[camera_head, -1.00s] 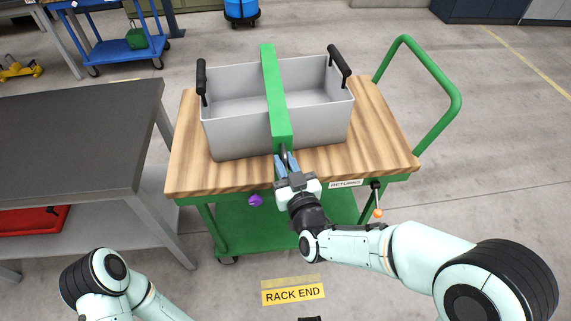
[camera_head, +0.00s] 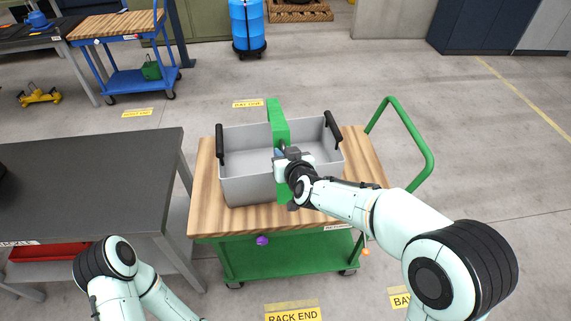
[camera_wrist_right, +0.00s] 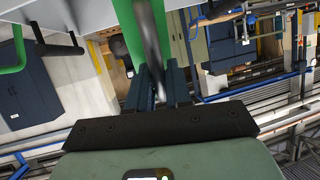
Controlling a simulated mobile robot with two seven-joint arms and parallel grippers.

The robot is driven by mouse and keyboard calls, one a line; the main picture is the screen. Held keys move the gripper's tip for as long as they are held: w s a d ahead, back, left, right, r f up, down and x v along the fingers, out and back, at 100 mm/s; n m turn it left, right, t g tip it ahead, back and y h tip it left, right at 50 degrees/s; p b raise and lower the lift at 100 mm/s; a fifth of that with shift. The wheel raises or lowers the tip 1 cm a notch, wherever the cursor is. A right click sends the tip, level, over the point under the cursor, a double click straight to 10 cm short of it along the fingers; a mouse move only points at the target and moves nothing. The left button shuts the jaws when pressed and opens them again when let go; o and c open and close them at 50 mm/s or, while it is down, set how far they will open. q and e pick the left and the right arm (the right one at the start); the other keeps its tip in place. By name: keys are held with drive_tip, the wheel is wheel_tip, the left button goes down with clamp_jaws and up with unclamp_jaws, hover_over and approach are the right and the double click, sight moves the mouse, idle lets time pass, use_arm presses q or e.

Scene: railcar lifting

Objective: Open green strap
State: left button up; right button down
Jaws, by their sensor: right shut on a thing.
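The green strap (camera_head: 279,125) crosses a grey two-handled bin (camera_head: 245,185) on the wooden cart top. It also shows as a green band in the right wrist view (camera_wrist_right: 127,30). My right gripper (camera_head: 283,153) is in front of the strap, around the height of the bin's rim, and hides part of it. In the right wrist view, my right fingers (camera_wrist_right: 159,82) are shut on a dark grey curved handle (camera_wrist_right: 150,40) beside the green band. Whether the strap is still fastened is hidden. My left arm shows at lower left, but its gripper is out of frame.
The wooden-topped green cart (camera_head: 215,222) has a green push handle (camera_head: 412,135) at right and a purple knob (camera_head: 262,240) in front. A dark-topped table (camera_head: 90,185) stands close at left. Open floor lies behind and right of the cart.

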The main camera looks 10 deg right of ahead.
sight(281, 129)
drive_tip(key=shift+g, duration=0.9)
drive_tip(key=w+r+p, duration=0.1)
drive_tip(key=w+r, duration=0.5)
drive_tip(key=shift+a+r+p, duration=0.1)
drive_tip(key=shift+r+p, duration=0.15)
drive_tip(key=shift+p, duration=0.05)
use_arm(q)
drive_tip(key=shift+t, duration=0.3)
drive_tip(key=shift+w+r, duration=1.7)
drive_tip(key=shift+w, duration=0.2)
use_arm(e)
drive_tip(key=shift+w+r+g, duration=0.4)
drive_tip(key=shift+w+r, duration=0.05)
drive_tip(key=shift+w, duration=0.1)
